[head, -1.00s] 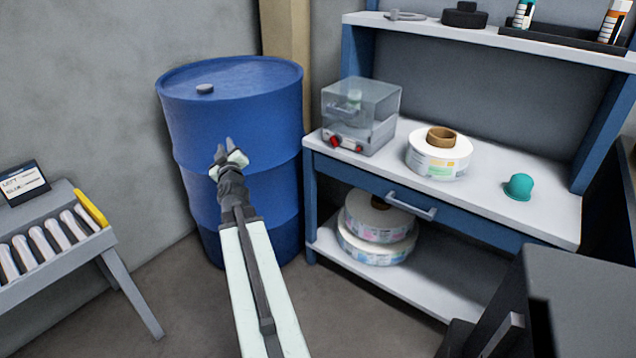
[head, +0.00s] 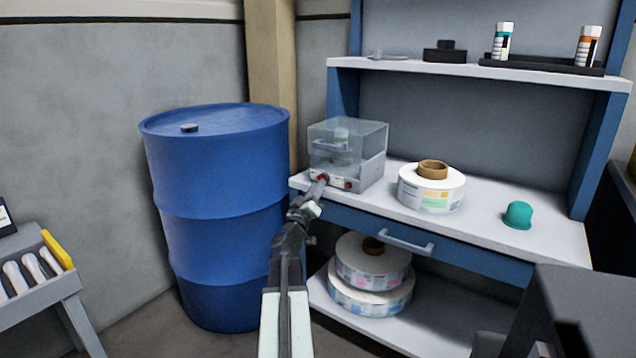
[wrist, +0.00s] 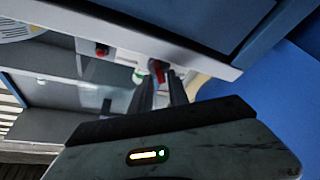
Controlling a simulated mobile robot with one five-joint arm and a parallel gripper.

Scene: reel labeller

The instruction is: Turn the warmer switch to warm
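The warmer (head: 345,160) is a clear-lidded box on a grey base at the left end of the bench. Its front has two red knobs, a left one (head: 323,178) and a right one (head: 348,185); I cannot read any marking by them. My gripper (head: 319,189) is at the left knob. In the wrist view, turned over, that knob (wrist: 157,69) shows at the tips of my gripper (wrist: 161,78), whose fingers stand apart. The other knob (wrist: 101,49) is to the left there. Whether the fingers touch the knob is unclear.
A label reel (head: 432,190) and a teal dome (head: 518,215) stand on the bench (head: 475,218). A drawer handle (head: 406,243) sticks out below. A blue drum (head: 215,165) stands left of my arm. More reels (head: 370,275) lie on the lower shelf.

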